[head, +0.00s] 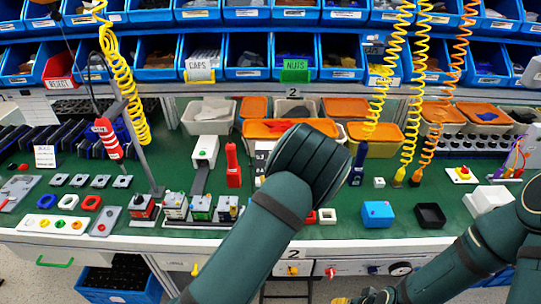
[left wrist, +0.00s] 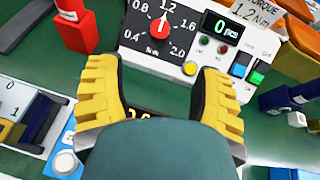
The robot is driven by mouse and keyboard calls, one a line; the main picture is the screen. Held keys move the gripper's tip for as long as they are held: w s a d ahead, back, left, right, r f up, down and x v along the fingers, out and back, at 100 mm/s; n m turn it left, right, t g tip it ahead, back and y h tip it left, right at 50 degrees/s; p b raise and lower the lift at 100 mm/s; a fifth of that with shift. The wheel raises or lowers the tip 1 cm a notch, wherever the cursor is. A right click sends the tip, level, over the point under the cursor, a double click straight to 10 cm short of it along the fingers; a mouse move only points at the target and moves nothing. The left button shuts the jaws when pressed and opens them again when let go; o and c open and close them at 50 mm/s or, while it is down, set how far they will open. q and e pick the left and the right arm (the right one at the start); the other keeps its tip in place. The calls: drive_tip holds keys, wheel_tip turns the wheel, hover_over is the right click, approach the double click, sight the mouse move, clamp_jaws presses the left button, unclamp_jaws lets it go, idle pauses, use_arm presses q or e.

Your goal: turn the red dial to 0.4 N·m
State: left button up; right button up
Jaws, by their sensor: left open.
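The red dial (left wrist: 160,26) sits on a dark scale marked 0.4 to 2.0 on a white control box (left wrist: 150,60). Its pointer seems to face up toward 1.2. A card (left wrist: 254,12) beside it reads torque 1.2 Nm. My left gripper (left wrist: 155,68) is open, its yellow fingers apart, short of the dial and on either side of it in the left wrist view. Nothing is between the fingers. In the head view my left wrist (head: 312,163) hides the dial and most of the box. My right gripper (head: 343,300) shows only partly at the bottom edge.
A counter display (left wrist: 227,28) and coloured buttons (left wrist: 240,64) sit right of the dial. A red bottle-like object (head: 233,165) stands left of the box and a dark blue one (head: 358,165) right. Coiled yellow hoses (head: 388,70) hang behind.

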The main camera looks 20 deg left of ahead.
use_arm(q)
drive_tip(key=b+x, duration=0.1)
drive_tip(key=x, duration=1.2)
drive_tip(key=shift+w+a+f+b, duration=0.1)
drive_tip(key=shift+w+f+b, duration=0.05)
drive_tip(key=shift+w+b, duration=0.2)
drive_tip(key=shift+o, duration=0.2)
clamp_jaws()
